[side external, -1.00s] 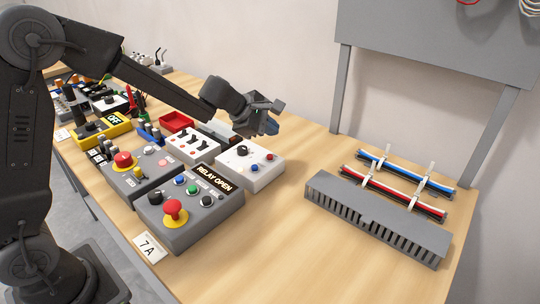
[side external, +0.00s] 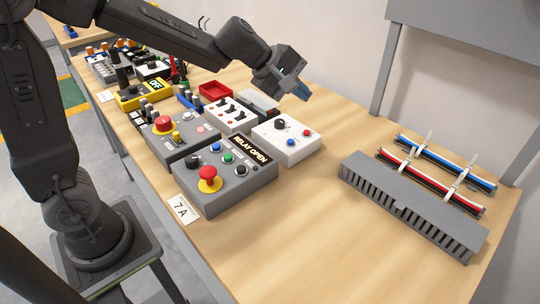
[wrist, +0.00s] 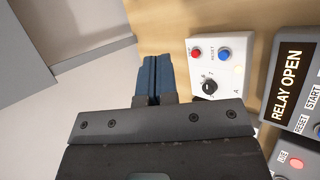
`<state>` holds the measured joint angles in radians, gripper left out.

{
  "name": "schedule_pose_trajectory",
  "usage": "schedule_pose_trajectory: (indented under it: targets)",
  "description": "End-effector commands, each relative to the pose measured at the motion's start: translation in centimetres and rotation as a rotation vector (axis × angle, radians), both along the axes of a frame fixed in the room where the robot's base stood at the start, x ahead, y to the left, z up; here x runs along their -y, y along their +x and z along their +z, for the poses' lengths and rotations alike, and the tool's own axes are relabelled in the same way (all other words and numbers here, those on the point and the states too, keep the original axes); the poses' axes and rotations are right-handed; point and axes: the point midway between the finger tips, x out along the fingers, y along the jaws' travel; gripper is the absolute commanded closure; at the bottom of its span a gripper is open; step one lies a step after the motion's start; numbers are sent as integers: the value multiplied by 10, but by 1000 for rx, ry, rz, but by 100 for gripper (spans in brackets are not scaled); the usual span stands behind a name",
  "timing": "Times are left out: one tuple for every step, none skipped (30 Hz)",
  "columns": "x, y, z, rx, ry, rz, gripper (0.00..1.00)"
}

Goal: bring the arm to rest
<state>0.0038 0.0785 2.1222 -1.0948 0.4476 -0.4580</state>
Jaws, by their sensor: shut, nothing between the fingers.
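My gripper (side external: 302,93) is shut and empty, its blue fingers together. In the side view it hangs in the air above the table, over the back edge of the white box (side external: 287,139) with a black knob and red and blue buttons. In the wrist view the shut fingers (wrist: 152,77) show at the centre, and the white box (wrist: 233,76) lies to their right. My arm reaches from the left across the row of control boxes, touching nothing that I can see.
A grey box with a "RELAY OPEN" sign (side external: 252,149) and a red mushroom button (side external: 208,173) stands on the wooden table (side external: 300,220). A slotted grey duct (side external: 410,210) and bundled wires (side external: 430,170) lie to the right. A grey panel (side external: 480,28) stands behind.

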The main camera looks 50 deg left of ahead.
Motion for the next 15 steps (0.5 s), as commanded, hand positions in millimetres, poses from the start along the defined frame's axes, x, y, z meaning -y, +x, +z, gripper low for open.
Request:
schedule_pose_trajectory:
  targets:
    - [5, -24, 15, 44, 78, -104, 100]
    - [8, -38, 20, 63, 129, -168, 100]
    - [10, -57, 26, 87, 199, -252, 100]
    - [11, -72, 29, 103, 253, -314, 100]
    - [12, -86, 31, 117, 308, -374, 100]
    - [11, -105, 33, 135, 383, -453, 100]
    - [10, -120, 33, 146, 441, -510, 100]
    - [9, -134, 33, 157, 499, -565, 100]
    - [5, -152, 32, 165, 577, -637, 100]
    - [2, -165, 30, 168, 635, -687, 100]
    - [-1, -178, 28, 170, 691, -734, 100]
    - [-6, -193, 25, 169, 764, -792, 100]
    - [-11, -203, 23, 166, 816, -832, 100]
    - [-15, -213, 20, 161, 861, -867, 100]
    - [-20, -223, 17, 155, 919, -909, 100]
